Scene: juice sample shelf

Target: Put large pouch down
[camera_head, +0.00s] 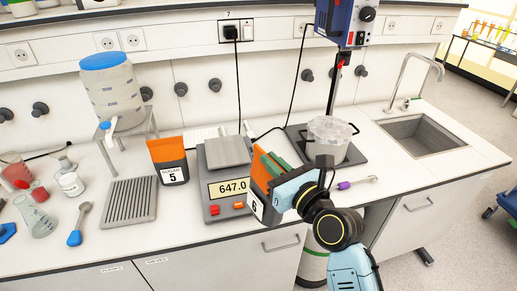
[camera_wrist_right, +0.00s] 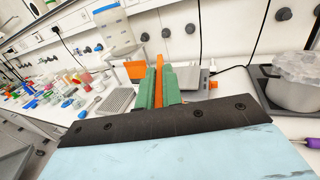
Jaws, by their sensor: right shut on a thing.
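My right gripper (camera_head: 278,172) is shut on an orange and dark pouch (camera_head: 262,172) with a white label that reads 6. In the right wrist view, the pouch's thin orange edge (camera_wrist_right: 158,82) stands between the two green fingers (camera_wrist_right: 157,92). In the head view the pouch is tilted and overlaps the right side of the scale; its height above the counter is hard to tell. Another orange and dark pouch (camera_head: 169,160), labelled SUGAR 5, stands upright left of the scale. My left gripper is not in view.
The scale (camera_head: 213,207) reads 647.0 and its plate (camera_head: 227,152) is bare. A ridged grey tray (camera_head: 130,203), a blue-lidded canister (camera_head: 110,88) and glassware are left. The sink (camera_head: 423,137) is far right.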

